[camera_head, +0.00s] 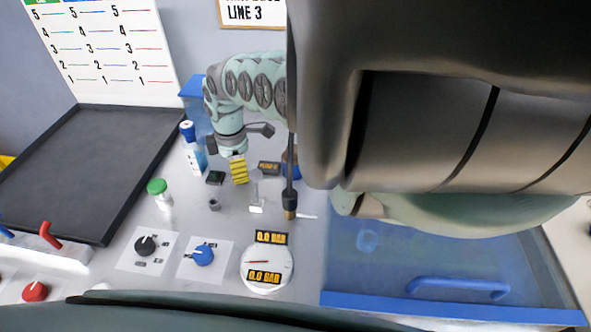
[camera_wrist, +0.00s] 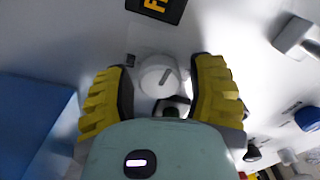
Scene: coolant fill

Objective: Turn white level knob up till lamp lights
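The white knob (camera_wrist: 158,76) shows in the wrist view as a round knob with a grey pointer line, tilted to the upper right. My gripper (camera_wrist: 162,90) has yellow ridged fingers, one on each side of the knob, with a small gap to it on both sides. In the head view my gripper (camera_head: 238,170) points down at the back of the panel, and I cannot make out the white knob there. A small dark part (camera_wrist: 172,106) sits just below the knob in the wrist view. I cannot tell which part is the lamp, or whether it is lit.
A black knob (camera_head: 145,245), a blue knob (camera_head: 203,255) and a round gauge (camera_head: 267,266) reading 0.0 BAR are in front. A green-capped bottle (camera_head: 160,193) and a blue-capped bottle (camera_head: 193,150) stand left.

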